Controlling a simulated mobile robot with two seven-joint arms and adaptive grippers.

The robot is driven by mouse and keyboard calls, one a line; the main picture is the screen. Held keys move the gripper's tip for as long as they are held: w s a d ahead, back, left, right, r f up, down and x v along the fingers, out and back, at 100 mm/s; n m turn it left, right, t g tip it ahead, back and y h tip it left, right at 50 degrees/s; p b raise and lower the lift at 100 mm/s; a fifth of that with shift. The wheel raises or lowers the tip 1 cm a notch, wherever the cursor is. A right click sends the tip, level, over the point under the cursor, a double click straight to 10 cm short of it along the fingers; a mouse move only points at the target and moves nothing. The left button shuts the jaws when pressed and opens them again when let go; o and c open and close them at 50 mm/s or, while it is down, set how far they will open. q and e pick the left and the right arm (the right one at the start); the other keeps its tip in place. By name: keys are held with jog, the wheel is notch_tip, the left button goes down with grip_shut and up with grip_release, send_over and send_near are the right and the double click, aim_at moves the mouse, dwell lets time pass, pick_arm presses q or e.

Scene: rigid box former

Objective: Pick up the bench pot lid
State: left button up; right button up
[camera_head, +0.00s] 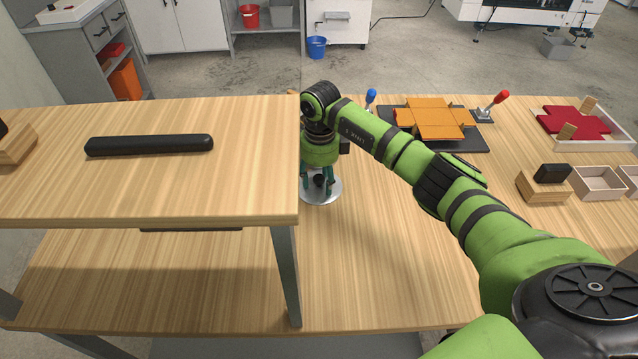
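The pot lid (322,198) is a round silvery disc with a black knob (320,181). It lies flat on the wooden bench, just right of the raised shelf's right edge. My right gripper (318,186) points down over the lid. Its teal fingers stand apart on either side of the knob, and the gripper looks open. The gripper body and arm hide the far part of the lid. My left gripper is not in view.
The raised wooden shelf (250,190) with a black bar (150,145) stands close on the left. An orange box blank (432,121) on a dark plate and a red blank (572,122) in a tray lie at the back right. The bench front is clear.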

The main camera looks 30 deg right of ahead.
grip_shut()
jog(key=shift+d+r, duration=0.1)
